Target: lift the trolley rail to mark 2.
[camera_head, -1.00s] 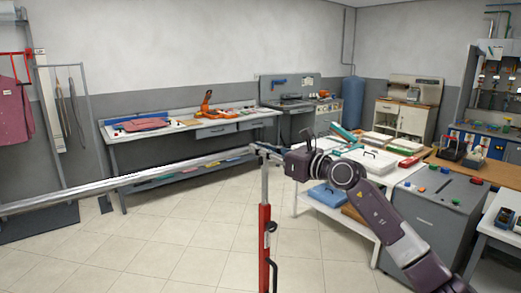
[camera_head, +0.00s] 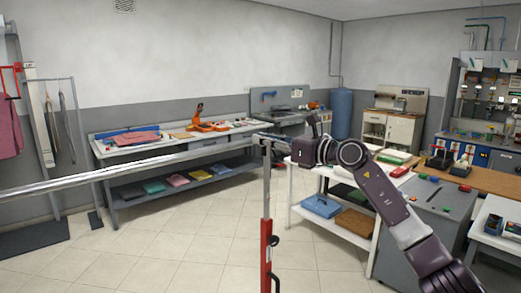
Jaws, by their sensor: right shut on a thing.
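The trolley rail (camera_head: 130,169) is a long grey metal bar. It runs from the left edge to the top of a stand (camera_head: 268,245) with a red lower tube and a bare silver upper part. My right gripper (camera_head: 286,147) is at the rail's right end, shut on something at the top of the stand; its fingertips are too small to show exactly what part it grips. No mark number is readable on the stand. A pale upright strip (camera_head: 42,120) stands at the left, with tiny unreadable marking near its top. My left gripper is out of view.
A long workbench (camera_head: 190,148) with coloured items on its lower shelf stands behind the rail. A white table (camera_head: 330,232) and a grey cabinet (camera_head: 413,240) stand near my right arm. Dark red clothing (camera_head: 8,130) hangs at the far left. The tiled floor in the middle is clear.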

